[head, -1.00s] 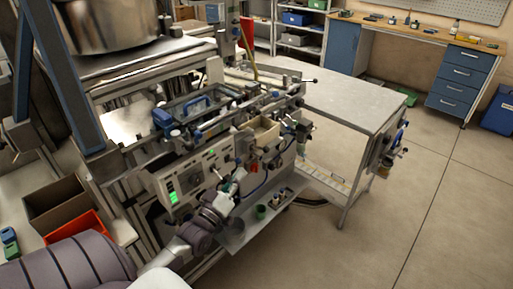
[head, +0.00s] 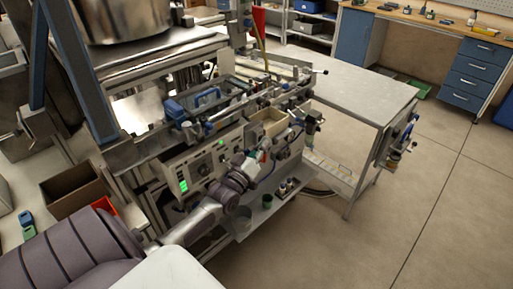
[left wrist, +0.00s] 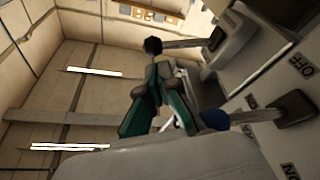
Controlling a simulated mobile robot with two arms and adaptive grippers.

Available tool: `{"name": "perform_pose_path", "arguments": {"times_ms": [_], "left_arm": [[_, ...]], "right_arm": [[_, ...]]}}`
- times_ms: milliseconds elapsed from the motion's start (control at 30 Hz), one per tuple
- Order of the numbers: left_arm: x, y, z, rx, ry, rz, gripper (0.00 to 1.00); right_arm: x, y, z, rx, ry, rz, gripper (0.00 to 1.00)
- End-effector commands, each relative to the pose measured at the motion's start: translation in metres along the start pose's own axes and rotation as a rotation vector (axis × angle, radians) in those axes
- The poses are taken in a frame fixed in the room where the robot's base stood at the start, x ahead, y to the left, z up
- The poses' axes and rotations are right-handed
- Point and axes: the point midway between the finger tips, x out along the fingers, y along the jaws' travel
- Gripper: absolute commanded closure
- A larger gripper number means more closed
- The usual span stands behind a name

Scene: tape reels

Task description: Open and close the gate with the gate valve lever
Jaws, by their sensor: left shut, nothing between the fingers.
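A machine with a pale front panel (head: 204,165) stands at the centre of the head view, with a lit green display and several knobs. My left gripper (head: 264,150) is shut and empty in front of the panel's right part, among small levers and fittings. In the left wrist view its dark green and black fingers (left wrist: 152,88) are close together. A blue knob (left wrist: 214,119) is nearer the gripper. I cannot tell which lever is the gate valve lever, or whether the fingers touch one. My right gripper is out of view.
A grey shelf (head: 258,222) with small cups juts out below the panel. A metal table (head: 362,92) stands behind on the right. Cardboard and red boxes (head: 72,188) lie at the left, by my arm. The floor at the right is clear.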

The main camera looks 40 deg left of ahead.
Motion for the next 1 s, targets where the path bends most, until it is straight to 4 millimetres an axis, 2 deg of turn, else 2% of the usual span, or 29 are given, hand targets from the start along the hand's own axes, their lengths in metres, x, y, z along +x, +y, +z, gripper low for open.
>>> {"name": "perform_pose_path", "arguments": {"times_ms": [133,467,733,1000], "left_arm": [[0.009,0.0,0.0,0.0,0.0,0.0,1.0],[0.01,0.0,0.0,0.001,0.0,0.0,1.0],[0.003,-0.005,0.018,0.115,-0.001,0.04,1.0],[0.004,-0.003,0.017,0.113,-0.001,0.039,1.0]], "right_arm": [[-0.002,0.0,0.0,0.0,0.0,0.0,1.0],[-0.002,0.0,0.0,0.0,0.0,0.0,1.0],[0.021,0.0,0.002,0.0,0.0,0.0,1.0],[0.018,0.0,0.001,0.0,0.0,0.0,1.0]]}}
